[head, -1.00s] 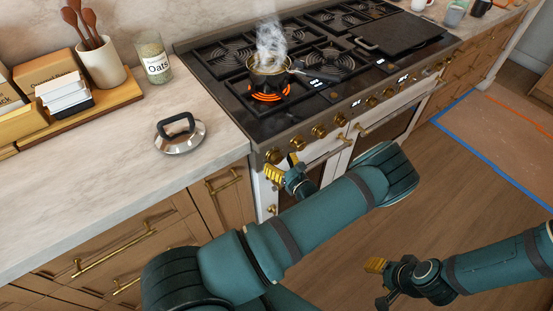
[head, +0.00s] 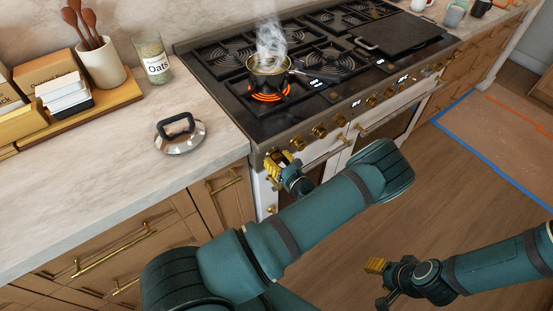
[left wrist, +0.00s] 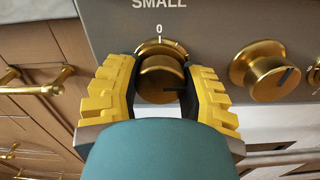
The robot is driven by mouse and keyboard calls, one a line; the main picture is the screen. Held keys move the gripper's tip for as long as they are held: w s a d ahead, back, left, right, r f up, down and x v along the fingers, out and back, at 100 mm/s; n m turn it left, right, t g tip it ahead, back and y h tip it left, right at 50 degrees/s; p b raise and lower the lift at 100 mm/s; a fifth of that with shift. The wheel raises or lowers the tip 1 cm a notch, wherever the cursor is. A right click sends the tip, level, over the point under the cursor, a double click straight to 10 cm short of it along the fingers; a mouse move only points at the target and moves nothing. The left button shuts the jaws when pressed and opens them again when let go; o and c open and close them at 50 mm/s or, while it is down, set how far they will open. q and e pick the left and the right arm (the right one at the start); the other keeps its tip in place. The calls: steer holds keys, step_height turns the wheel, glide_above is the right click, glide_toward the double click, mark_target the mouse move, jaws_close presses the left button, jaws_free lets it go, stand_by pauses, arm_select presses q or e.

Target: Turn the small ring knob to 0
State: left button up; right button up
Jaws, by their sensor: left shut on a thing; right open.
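The small ring knob (left wrist: 160,82) is a brass knob under the word SMALL and a 0 mark on the stove's front panel (left wrist: 215,30). My left gripper (left wrist: 158,78) is shut on it, with a yellow finger at each side. In the head view my left gripper (head: 280,164) is at the leftmost end of the knob row and hides most of this knob. The direction the knob's pointer faces is hard to tell. My right gripper (head: 378,281) is open and empty, low over the floor, away from the stove.
Another brass knob (left wrist: 265,70) sits close to the right in the left wrist view. A steaming pan (head: 269,67) stands over a glowing orange burner (head: 269,95). A lid (head: 180,136) lies on the counter (head: 110,180). Oven handles stick out below the panel.

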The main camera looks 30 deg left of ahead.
arm_select(q)
steer(key=n, duration=0.5)
steer(key=shift+f, duration=0.1)
steer(key=n, duration=0.4)
steer(key=shift+d, duration=0.1)
steer(key=n, duration=0.4)
steer(key=shift+w+n+b, duration=0.1)
steer(key=shift+n+b, duration=0.3)
steer(key=shift+n, duration=1.9)
steer(key=shift+r, duration=0.2)
steer(key=o, duration=1.2)
steer(key=shift+w, duration=0.1)
